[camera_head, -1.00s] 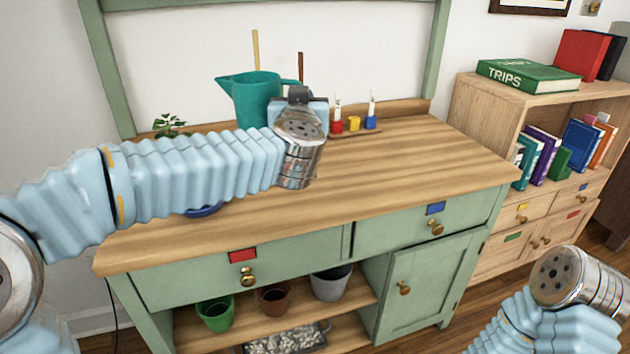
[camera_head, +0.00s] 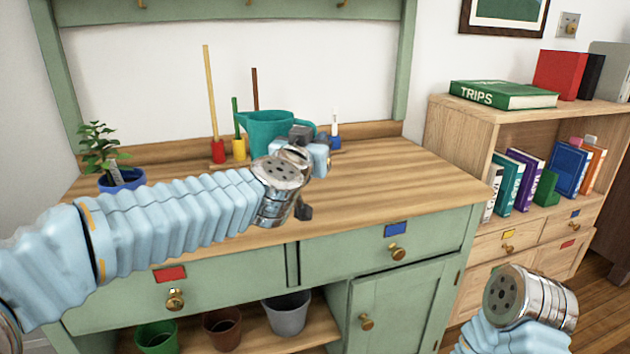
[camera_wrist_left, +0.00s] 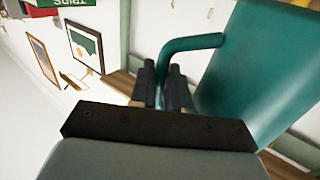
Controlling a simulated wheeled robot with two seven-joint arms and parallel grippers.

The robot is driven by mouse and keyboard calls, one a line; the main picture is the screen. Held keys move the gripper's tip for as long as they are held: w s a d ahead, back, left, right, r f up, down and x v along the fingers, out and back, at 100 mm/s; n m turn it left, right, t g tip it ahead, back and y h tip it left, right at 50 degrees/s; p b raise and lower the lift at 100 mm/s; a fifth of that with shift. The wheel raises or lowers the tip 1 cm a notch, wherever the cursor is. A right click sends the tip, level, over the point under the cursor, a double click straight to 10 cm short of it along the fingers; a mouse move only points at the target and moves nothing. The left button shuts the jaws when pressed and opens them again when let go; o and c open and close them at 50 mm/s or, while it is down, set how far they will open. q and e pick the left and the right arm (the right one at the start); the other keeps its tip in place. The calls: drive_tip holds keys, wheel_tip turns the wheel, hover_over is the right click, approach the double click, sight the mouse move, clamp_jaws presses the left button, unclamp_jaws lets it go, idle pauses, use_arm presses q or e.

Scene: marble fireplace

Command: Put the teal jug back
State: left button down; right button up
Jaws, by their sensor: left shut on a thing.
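The teal jug (camera_head: 265,130) is at the back of the green bench's wooden top (camera_head: 390,185), its spout to the left. My left gripper (camera_head: 308,140) is at its right side, shut on its handle. In the left wrist view, the jug's body (camera_wrist_left: 245,75) fills the right, and its curved handle (camera_wrist_left: 190,45) runs down to the fingers (camera_wrist_left: 167,85). The jug's base is hidden behind my left wrist, so I cannot tell whether it touches the bench. My right arm shows at the lower right, but its fingers are out of view.
Coloured holders with upright sticks, one red (camera_head: 218,152) and one yellow (camera_head: 239,149), stand left of the jug. A blue holder (camera_head: 335,141) stands behind the gripper. A potted plant (camera_head: 121,180) is at the left. The bench's right part is clear.

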use_arm(q)
drive_tip(key=w+f+b, duration=0.1)
drive_tip(key=f, duration=0.1)
drive_tip(key=f+b, duration=0.1)
drive_tip(key=f, duration=0.1)
drive_tip(key=w+f+b, duration=0.1)
drive_tip(key=f, duration=0.1)
drive_tip(key=shift+w+d, duration=0.3)
drive_tip(key=shift+w, duration=0.05)
drive_tip(key=shift+f, duration=0.2)
drive_tip(key=shift+r, duration=0.15)
use_arm(e)
drive_tip(key=f, duration=0.3)
drive_tip(key=shift+w+d+f, duration=0.15)
drive_tip(key=shift+d+f, duration=0.05)
drive_tip(key=shift+d, duration=0.15)
use_arm(q)
drive_tip(key=shift+f, duration=0.2)
drive_tip(key=c, duration=1.1)
unclamp_jaws()
use_arm(e)
drive_tip(key=shift+f, duration=0.1)
